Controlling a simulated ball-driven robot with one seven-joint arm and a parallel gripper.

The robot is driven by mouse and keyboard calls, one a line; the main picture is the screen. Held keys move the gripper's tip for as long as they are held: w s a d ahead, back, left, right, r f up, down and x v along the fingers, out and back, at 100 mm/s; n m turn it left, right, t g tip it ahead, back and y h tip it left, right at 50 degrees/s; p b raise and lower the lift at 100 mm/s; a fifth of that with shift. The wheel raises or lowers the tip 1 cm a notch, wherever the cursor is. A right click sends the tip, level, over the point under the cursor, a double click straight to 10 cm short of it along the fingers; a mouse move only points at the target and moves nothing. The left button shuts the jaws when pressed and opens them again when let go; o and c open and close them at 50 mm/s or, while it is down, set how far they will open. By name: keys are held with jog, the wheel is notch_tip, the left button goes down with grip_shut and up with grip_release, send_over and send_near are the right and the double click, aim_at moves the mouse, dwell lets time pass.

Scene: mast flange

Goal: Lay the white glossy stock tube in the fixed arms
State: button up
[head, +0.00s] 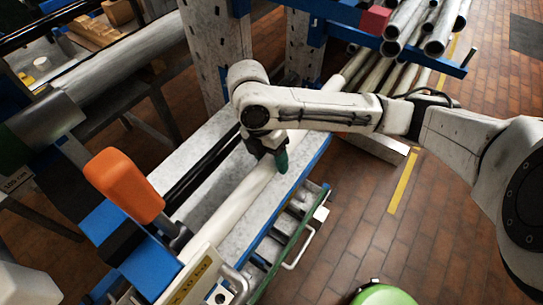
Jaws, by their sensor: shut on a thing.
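The white glossy tube (238,199) runs slantwise from the lower left up toward my arm, over a pale grey bed. My gripper (278,161), with a green fingertip showing, is shut on the tube along its length. My arm hides part of the tube beyond the gripper. I cannot tell whether the tube touches the bed. Blue arms (340,17) project from the speckled grey uprights at the top; I cannot tell for sure if these are the fixed arms.
Several grey metal tubes (408,28) lie on the blue arms at the upper right. An orange-handled machine part (122,184) stands at the left of the bed. A green rounded object (383,295) is at the bottom. The brick-tiled floor (350,230) at the right is mostly clear.

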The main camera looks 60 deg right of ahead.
jog(key=shift+w+b+x, duration=0.2)
jog(key=shift+b+x, duration=0.35)
jog(key=shift+x, duration=0.25)
jog(key=shift+w+b+x, duration=0.2)
jog(key=shift+b+x, duration=0.4)
jog(key=shift+x, duration=0.25)
jog(key=shift+w+b+x, duration=0.2)
jog(key=shift+b+x, duration=0.35)
jog(key=shift+x, duration=0.25)
jog(key=shift+f, duration=0.15)
jog(key=o, duration=1.5)
jog(key=shift+o, duration=0.2)
jog(key=v, duration=1)
jog(key=shift+r+p, duration=0.4)
jog(key=shift+p, duration=0.05)
jog(key=shift+f, duration=0.1)
